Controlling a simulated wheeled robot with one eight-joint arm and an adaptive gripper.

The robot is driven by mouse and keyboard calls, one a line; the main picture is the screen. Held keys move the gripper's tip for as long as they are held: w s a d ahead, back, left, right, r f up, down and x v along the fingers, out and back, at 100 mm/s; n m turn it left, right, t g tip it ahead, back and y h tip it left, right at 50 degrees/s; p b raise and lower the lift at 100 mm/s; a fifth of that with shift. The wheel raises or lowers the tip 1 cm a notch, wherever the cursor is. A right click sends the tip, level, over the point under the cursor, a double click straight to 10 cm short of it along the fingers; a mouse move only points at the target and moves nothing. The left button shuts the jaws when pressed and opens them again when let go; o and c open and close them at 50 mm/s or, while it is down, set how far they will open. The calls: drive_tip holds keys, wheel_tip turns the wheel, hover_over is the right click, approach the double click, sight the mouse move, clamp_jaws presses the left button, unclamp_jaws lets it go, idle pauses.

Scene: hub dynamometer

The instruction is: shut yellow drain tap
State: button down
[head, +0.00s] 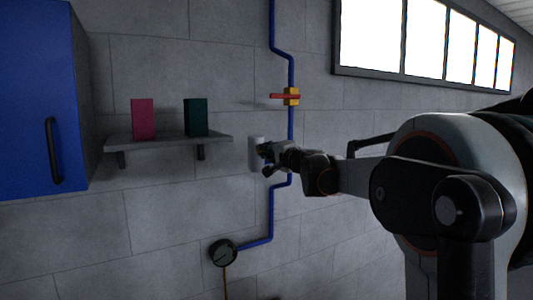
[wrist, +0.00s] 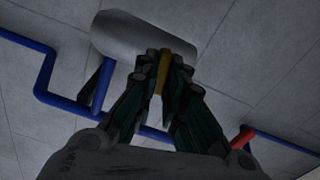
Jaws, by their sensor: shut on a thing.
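The yellow drain tap shows in the wrist view as a narrow yellow strip (wrist: 163,72) between my fingertips, beside a pale grey cylinder (wrist: 130,35). My gripper (wrist: 166,68) is shut on this yellow piece. Most of the tap is hidden by the fingers, so its turn angle cannot be told. In the head view, my gripper (head: 267,158) is at the right side of the pale cylinder (head: 256,154) on the wall. The tap cannot be made out there.
A blue pipe (head: 272,215) runs down the wall behind my gripper. A round gauge (head: 223,252) hangs below. A shelf (head: 170,142) with two boxes is left.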

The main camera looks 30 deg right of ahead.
drive_tip(key=shift+m, duration=0.5)
drive_tip(key=c, duration=1.7)
unclamp_jaws()
drive_tip(key=s, duration=1.2)
drive_tip(key=shift+d, duration=0.2)
